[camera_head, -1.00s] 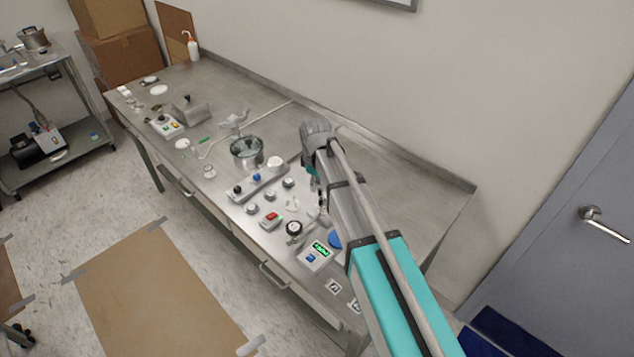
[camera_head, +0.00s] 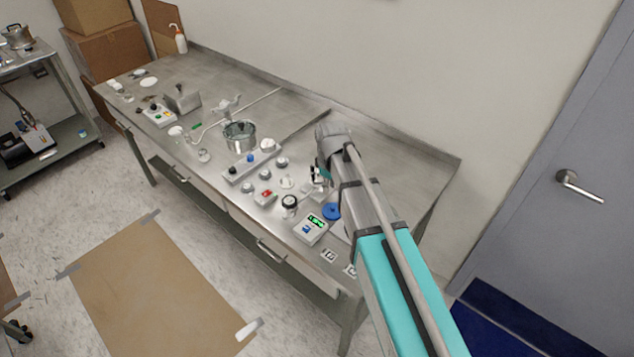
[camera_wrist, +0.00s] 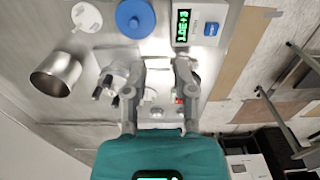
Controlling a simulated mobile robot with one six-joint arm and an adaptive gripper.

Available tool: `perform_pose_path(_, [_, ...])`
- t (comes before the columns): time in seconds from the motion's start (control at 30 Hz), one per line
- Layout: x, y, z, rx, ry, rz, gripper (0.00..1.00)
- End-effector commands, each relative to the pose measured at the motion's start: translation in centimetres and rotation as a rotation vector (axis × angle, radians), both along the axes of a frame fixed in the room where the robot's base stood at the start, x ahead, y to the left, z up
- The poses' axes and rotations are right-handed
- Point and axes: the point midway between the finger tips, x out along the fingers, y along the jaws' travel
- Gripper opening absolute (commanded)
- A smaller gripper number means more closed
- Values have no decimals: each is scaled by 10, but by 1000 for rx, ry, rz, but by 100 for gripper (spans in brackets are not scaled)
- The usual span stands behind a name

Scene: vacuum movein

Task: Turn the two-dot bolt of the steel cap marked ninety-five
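Several small round steel caps stand on the steel bench in the head view, among them a front one (camera_head: 248,187), a middle one (camera_head: 264,174) and a rear one (camera_head: 282,162). Their numbers and bolt dots are too small to read, so I cannot tell which is marked ninety-five. My gripper (camera_wrist: 158,88) is open in the wrist view, its two grey fingers apart with nothing held between them. In the head view it hangs over the bench, right of the caps, partly hidden by my arm. Small blurred items show beyond the fingers.
A box with a green display (camera_head: 312,229) and a blue round lid (camera_head: 331,211) lie close to my arm. A steel cup (camera_wrist: 55,73) shows in the wrist view. A steel pot (camera_head: 240,137) stands behind the caps. The bench's rear right is clear.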

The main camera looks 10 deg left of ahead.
Motion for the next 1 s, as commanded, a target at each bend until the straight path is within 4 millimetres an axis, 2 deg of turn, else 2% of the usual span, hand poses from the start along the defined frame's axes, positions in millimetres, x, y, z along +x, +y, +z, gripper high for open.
perform_pose_path(0.27, [-13, -50, -15, 0, 0, -168, 35])
perform_pose_path(0.47, [-30, -99, -31, 0, 0, -351, 35])
perform_pose_path(0.7, [-70, -181, -57, -1, 0, -692, 35])
perform_pose_path(0.8, [-86, -209, -66, -2, -1, -824, 35])
perform_pose_path(1.0, [-111, -245, -78, -2, -1, -1011, 35])
